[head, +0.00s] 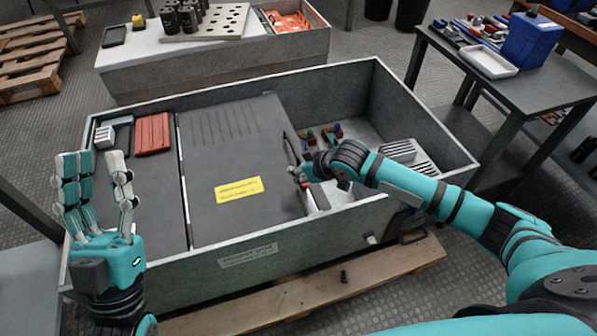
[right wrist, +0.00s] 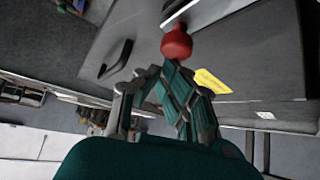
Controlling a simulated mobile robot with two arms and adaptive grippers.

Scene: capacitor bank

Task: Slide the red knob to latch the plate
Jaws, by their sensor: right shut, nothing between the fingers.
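The grey plate (head: 230,145) with a yellow label (head: 238,189) lies over the middle of the large grey box. In the right wrist view the round red knob (right wrist: 176,43) sits on a pale metal bar (right wrist: 183,14) at the plate's edge. My right gripper (right wrist: 165,75) is shut and empty, its fingertips right by the knob; I cannot tell whether they touch it. In the head view my right gripper (head: 304,176) is at the plate's right edge and the knob is mostly hidden there. My left gripper (head: 97,180) is open and empty, raised at the box's left front corner.
The grey box wall (head: 285,240) surrounds the plate. A dark handle (right wrist: 116,59) stands on the plate near the knob. Small coloured parts (head: 327,134) and a light finned block (head: 405,155) lie right of the plate. A red finned block (head: 152,134) lies at the left.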

